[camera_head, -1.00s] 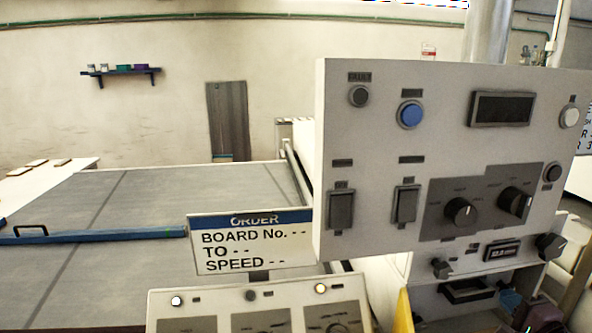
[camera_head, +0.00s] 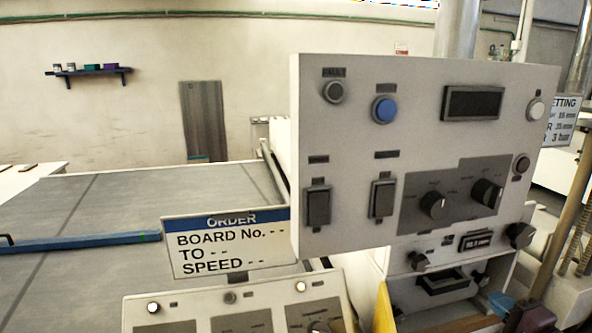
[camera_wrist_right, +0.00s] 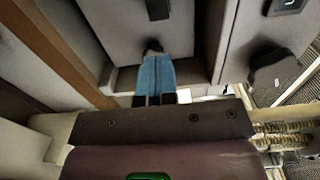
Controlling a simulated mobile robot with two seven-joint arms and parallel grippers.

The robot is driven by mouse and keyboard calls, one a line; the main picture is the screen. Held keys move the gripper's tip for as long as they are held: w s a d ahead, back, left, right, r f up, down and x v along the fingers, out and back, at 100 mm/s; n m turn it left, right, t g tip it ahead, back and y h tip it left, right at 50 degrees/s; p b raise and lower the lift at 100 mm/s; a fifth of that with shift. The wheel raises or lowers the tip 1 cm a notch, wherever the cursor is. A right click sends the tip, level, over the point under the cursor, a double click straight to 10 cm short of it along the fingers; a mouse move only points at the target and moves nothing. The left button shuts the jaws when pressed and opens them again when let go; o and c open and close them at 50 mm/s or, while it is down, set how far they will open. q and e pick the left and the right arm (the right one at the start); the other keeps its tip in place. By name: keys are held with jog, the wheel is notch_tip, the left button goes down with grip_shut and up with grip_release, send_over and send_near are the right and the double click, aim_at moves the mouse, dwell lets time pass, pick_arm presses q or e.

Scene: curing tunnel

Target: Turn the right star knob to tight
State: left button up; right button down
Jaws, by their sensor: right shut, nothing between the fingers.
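The dark lobed knob (camera_head: 520,234) at the right end of the lower panel looks like the right star knob. It also shows in the right wrist view (camera_wrist_right: 268,68), to the right of my fingers and apart from them. A smaller dark knob (camera_head: 481,278) sits lower, beside a dark handle. Another dark knob (camera_head: 418,261) is at the panel's left end. My right gripper (camera_head: 500,300) is low in the head view, below these knobs. In the wrist view its blue fingers (camera_wrist_right: 154,72) are together and empty, their tips close to the smaller knob (camera_wrist_right: 152,46); contact is unclear. My left gripper is out of view.
A control box (camera_head: 340,140) with buttons, switches and dials overhangs the lower panel. A small display (camera_head: 475,241) sits left of the lobed knob. The dark handle (camera_head: 445,283) is beneath. An order sign (camera_head: 228,243) stands left, before the wide grey conveyor (camera_head: 130,220).

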aim_at(481, 279)
jog(key=w+m, duration=0.1)
jog(key=m, duration=0.1)
jog(key=w+m, duration=0.4)
jog(key=shift+w+a+f, duration=0.2)
jog(key=shift+w+f, duration=0.05)
jog(key=shift+f, duration=0.1)
dwell(1.0)
